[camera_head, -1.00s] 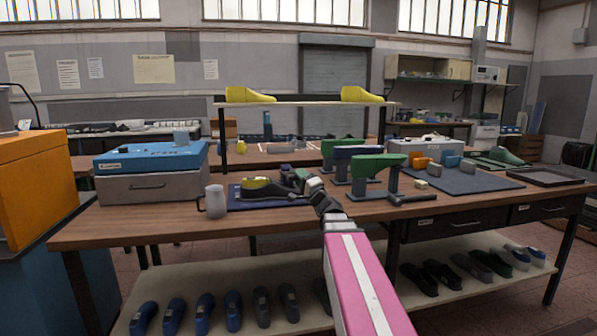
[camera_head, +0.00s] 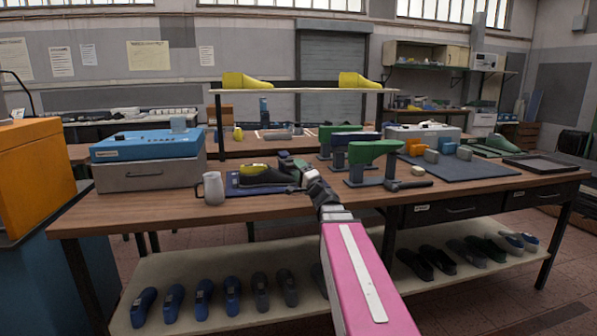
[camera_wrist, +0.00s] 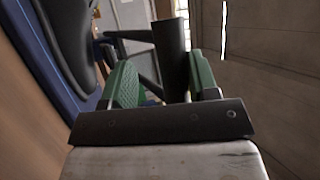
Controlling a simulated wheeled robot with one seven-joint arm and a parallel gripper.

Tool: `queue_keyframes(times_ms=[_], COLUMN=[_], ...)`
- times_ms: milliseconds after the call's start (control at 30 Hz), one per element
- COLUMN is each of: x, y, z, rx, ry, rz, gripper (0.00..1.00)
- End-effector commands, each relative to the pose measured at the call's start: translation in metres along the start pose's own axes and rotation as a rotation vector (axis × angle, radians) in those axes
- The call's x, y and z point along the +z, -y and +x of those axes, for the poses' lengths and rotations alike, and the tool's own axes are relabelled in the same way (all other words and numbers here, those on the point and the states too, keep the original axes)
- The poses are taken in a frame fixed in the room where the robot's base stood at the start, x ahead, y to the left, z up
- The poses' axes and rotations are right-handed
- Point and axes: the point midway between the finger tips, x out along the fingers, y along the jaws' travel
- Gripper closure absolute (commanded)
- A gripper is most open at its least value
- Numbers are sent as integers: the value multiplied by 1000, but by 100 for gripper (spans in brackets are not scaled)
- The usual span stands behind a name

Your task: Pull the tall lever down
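My gripper (camera_wrist: 165,95) is open in the wrist view, with a green pad on each finger. A dark cylindrical bar (camera_wrist: 172,48) stands between and just beyond the fingers, with a thinner dark rod (camera_wrist: 128,36) running off to its left. I cannot tell whether this bar is the tall lever, or whether a finger touches it. In the head view my gripper (camera_head: 288,163) is over the table beside a dark shoe (camera_head: 262,176) with a yellow top. No tall lever shows clearly in the head view; my arm hides part of that area.
Stands with green lasts (camera_head: 374,151) are close on the right. A blue-topped machine (camera_head: 147,147) is at left. A rack (camera_head: 304,91) with yellow lasts rises behind.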

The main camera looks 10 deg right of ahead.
Motion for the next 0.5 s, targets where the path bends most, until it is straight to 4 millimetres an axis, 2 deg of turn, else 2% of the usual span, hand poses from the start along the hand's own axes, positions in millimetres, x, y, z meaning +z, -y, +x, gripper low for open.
queue_keyframes(times_ms=[267, 367, 500], x=[1, 1, 2], y=[1, 2, 2], z=[-4, -13, -38], rx=[-1, -1, 1], ry=[1, 0, -1], rz=[-1, -1, 0], gripper=[47, 47, 47])
